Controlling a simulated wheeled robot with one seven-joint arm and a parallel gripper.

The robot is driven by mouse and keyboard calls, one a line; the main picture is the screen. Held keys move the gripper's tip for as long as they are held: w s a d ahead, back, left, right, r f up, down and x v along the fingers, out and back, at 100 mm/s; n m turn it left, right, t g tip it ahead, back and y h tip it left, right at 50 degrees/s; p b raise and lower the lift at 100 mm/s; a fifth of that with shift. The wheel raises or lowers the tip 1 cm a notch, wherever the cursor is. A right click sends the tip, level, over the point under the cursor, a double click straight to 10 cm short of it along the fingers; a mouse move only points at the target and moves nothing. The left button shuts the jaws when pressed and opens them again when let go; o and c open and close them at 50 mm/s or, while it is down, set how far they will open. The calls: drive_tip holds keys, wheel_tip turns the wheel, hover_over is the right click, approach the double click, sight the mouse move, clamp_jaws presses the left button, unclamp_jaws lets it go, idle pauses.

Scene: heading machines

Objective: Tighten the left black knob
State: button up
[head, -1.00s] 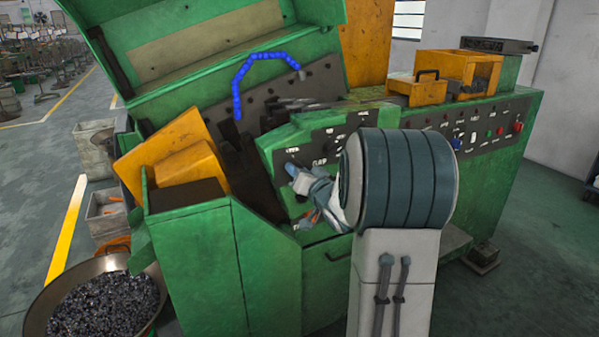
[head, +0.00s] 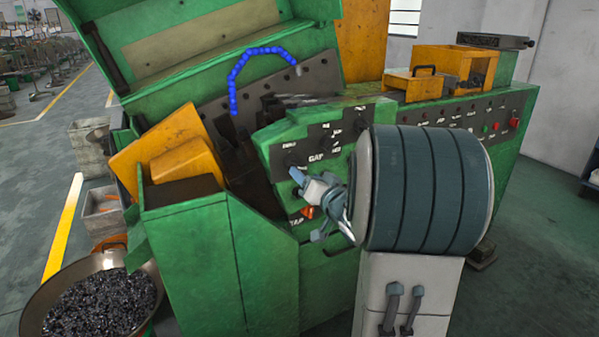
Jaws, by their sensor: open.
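The green machine (head: 250,255) carries a small dark control panel (head: 318,150) with white lettering and small dark knobs. The knobs are too small to tell apart clearly, and I cannot single out the left black knob for sure. My gripper (head: 297,181) is open, just below the left end of this panel, in front of the green face. I see no object between its fingers; whether it touches a knob cannot be told. My grey-blue arm covers the right part of the panel and the face below it.
The machine's lid (head: 200,50) stands open above. A blue segmented hose (head: 233,85) arches behind the panel. Yellow-orange guards (head: 185,150) lie at the left. A longer panel with colored buttons (head: 485,127) is at the right. A pan of small dark parts (head: 100,305) stands at lower left.

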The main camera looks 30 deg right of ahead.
drive_tip(key=s, duration=0.7)
drive_tip(key=shift+d, duration=0.15)
drive_tip(key=s+a+f+n+g+p, duration=0.2)
drive_tip(key=s+a+g, duration=0.5)
drive_tip(key=s+a, duration=0.2)
drive_tip(key=s+a+f+n+g+p, duration=0.2)
drive_tip(key=s+a+n+g, duration=0.1)
drive_tip(key=s+a+g, duration=0.5)
drive_tip(key=s+a, duration=0.2)
drive_tip(key=shift+s+f+h+p, duration=0.2)
drive_tip(key=shift+s+h+p, duration=0.1)
drive_tip(key=shift+s+p, duration=0.1)
